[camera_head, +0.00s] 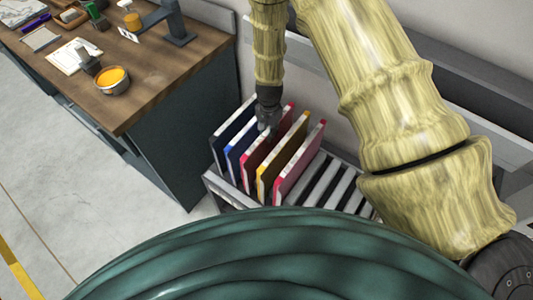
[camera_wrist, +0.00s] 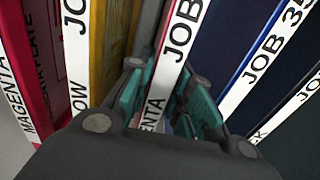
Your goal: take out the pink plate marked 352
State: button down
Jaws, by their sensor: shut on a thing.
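The rack (camera_head: 219,190) holds several upright plates side by side: dark, blue, pink, yellow and pink. My gripper (camera_head: 267,122) is over the middle pink plate (camera_head: 255,169). In the wrist view my gripper (camera_wrist: 167,76) has its teal fingers on both sides of this plate's white label edge (camera_wrist: 180,38) and is shut on it. The label reads "...TA" and "JOB"; its number is out of view. The other pink plate (camera_head: 297,165) stands at the right end of the row, and its label (camera_wrist: 18,105) reads "MAGENTA" in the wrist view.
The yellow plate (camera_head: 283,158) and the blue plate (camera_head: 238,150) stand close on either side of the held plate. Empty slots (camera_head: 325,185) lie to the right. A wooden-topped bench (camera_head: 140,65) with a bowl (camera_head: 111,80) stands at left.

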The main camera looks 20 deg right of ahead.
jog(key=shift+r+p, duration=3.15)
jog(key=shift+r, duration=2.25)
jog(key=shift+f, duration=0.15)
